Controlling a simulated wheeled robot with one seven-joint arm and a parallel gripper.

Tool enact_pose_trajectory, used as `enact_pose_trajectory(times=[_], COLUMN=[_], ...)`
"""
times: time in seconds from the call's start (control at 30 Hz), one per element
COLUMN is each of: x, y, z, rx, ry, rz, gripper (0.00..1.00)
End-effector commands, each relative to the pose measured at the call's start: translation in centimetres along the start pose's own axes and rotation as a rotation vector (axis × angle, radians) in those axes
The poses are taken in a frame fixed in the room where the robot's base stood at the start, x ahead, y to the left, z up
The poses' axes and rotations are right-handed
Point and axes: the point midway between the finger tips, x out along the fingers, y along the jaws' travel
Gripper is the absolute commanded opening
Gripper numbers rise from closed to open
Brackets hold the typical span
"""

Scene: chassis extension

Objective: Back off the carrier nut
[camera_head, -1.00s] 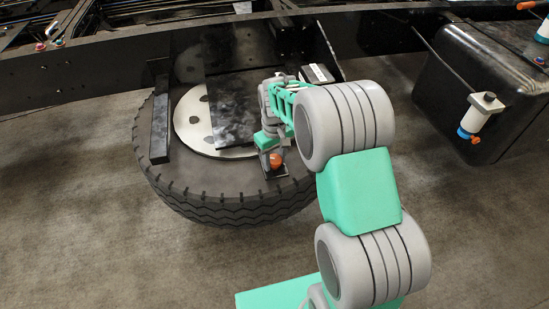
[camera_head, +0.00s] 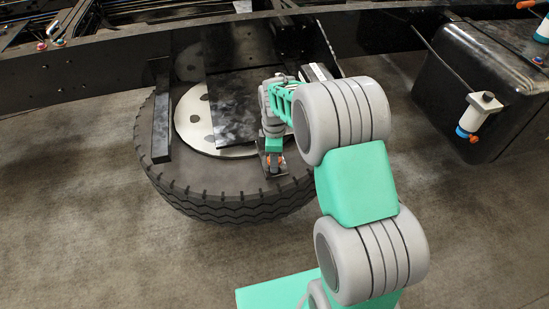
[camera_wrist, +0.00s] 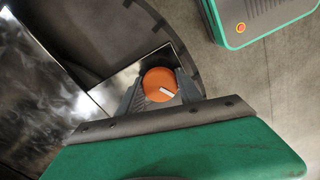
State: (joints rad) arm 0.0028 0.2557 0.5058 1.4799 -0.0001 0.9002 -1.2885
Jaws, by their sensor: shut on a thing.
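The carrier nut is an orange round cap with a white mark (camera_wrist: 160,84), seen in the wrist view between my fingers. It sits over a dark, shiny plate (camera_wrist: 124,80). My gripper (camera_wrist: 161,88) is shut on it, one finger on each side. In the head view my gripper (camera_head: 273,163) points down at the front right of the spare wheel's tire (camera_head: 235,207). Only a little orange shows between the fingers there. The nut's underside and thread are hidden.
A dark carrier plate (camera_head: 240,108) lies across the pale wheel disc (camera_head: 190,118). A black bar (camera_head: 160,125) stands at the left. The black chassis rail (camera_head: 100,62) runs behind. A black tank (camera_head: 470,85) is at the right.

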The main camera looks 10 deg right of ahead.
Motion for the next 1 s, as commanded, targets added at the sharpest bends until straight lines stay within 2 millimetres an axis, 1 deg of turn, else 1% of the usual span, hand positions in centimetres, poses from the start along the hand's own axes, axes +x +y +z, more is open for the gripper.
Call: enact_pose_trajectory(times=[0.6,0.8,1.0], x=[-0.08,-0.07,-0.06], y=[0.03,0.04,0.04], z=[0.0,0.0,0.0], rx=[-0.56,-0.689,-0.768], ry=[0.0,0.0,0.0], rz=[0.001,0.001,0.001], gripper=[0.02,0.02,0.02])
